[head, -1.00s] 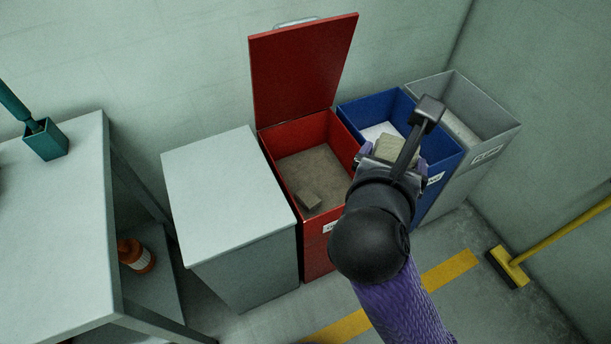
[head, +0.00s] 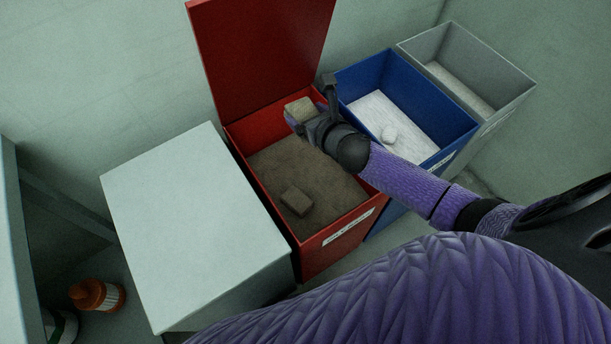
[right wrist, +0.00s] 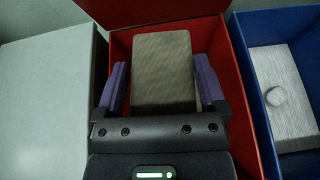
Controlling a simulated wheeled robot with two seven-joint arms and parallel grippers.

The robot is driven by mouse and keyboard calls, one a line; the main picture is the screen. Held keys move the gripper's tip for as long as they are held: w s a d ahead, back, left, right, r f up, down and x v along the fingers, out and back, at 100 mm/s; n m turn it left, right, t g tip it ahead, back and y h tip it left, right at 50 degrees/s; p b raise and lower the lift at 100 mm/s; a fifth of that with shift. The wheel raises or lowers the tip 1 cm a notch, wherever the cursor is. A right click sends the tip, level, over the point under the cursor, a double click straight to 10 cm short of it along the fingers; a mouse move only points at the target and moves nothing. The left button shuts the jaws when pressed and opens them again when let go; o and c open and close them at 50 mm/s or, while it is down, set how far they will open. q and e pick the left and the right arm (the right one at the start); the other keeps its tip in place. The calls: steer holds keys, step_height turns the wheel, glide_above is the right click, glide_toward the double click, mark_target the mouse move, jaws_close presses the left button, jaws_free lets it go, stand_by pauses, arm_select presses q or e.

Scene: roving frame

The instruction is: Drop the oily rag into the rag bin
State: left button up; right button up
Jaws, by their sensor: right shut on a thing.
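My right gripper (head: 305,116) is over the back part of the open red bin (head: 340,229). It is shut on a folded, tan-grey rag (head: 299,108), held above the bin's contents. In the right wrist view the rag (right wrist: 163,70) sits between the two purple fingers, with the red bin (right wrist: 240,95) around and below it. The red bin's lid (head: 262,60) stands raised at the back. A darker folded cloth (head: 296,200) lies inside on a brown layer. The bin's label is too small to read surely. My left gripper is not in view.
A blue bin (head: 458,130) with white contents and a small pale lump (head: 389,134) stands right of the red one. A grey bin (head: 518,84) is beyond it. A closed pale cabinet (head: 190,215) stands left. An orange-and-white item (head: 97,295) sits at lower left.

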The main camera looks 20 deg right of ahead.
steer(key=shift+d+f, duration=0.95)
steer(key=shift+f, duration=0.1)
arm_select(q)
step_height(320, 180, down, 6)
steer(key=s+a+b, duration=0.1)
steer(key=b, duration=0.5)
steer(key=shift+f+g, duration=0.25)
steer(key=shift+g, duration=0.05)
arm_select(e)
step_height(320, 180, down, 6)
steer(key=o, duration=0.9)
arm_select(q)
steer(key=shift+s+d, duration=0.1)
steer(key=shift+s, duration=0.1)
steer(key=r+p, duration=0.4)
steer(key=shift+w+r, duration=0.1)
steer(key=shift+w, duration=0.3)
arm_select(e)
steer(key=v, duration=1)
steer(key=shift+d, duration=0.2)
